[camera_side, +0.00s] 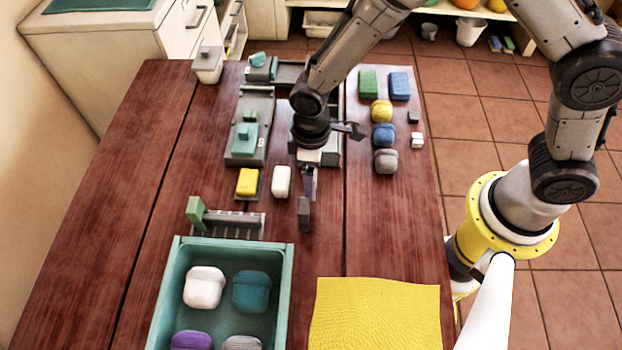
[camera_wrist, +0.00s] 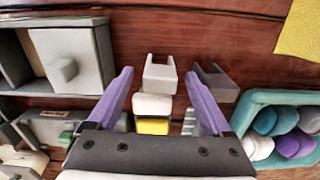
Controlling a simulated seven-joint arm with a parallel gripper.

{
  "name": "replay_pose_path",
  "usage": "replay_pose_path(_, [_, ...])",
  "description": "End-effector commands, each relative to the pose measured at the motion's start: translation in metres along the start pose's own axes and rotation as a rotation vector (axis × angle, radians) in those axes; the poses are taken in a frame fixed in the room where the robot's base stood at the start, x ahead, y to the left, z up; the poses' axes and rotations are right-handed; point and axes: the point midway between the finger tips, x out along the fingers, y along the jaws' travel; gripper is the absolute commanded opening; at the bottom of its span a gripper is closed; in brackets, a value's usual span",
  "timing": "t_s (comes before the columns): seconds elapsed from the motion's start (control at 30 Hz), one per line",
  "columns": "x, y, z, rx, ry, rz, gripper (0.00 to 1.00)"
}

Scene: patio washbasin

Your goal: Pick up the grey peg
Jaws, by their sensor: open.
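My gripper (camera_wrist: 160,75) has two purple fingers spread wide, with nothing held. A light grey, U-shaped peg (camera_wrist: 161,72) shows between the fingertips in the wrist view, with gaps to both. A darker grey piece (camera_wrist: 216,80) of similar shape lies just outside the right finger. In the side view my gripper (camera_side: 308,180) points down over the table, and the dark grey piece (camera_side: 304,214) is just in front of it. The light grey peg is hidden there behind the gripper. How far the fingertips are above the table is hard to tell.
A white block (camera_side: 281,181) and a yellow block (camera_side: 248,182) are left of my gripper. A slatted rack with a green piece (camera_side: 194,211) and a teal basin (camera_side: 168,290) are nearer the camera. A yellow cloth (camera_side: 375,315) lies front right. Grey trays stand behind.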

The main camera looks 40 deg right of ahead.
Motion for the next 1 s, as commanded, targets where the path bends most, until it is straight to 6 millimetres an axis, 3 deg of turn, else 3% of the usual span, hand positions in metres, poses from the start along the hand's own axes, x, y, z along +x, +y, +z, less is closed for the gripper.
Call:
replay_pose_path(0.13, [0.016, 0.0, 0.0, 0.0, 0.0, 0.0, 0.84])
replay_pose_path(0.4, [0.018, 0.0, 0.0, 0.0, 0.001, 0.0, 0.84])
replay_pose_path(0.87, [0.018, 0.0, 0.0, 0.0, 0.001, 0.0, 0.03])
replay_pose_path(1.0, [0.018, 0.0, 0.0, 0.0, 0.001, 0.0, 0.0])
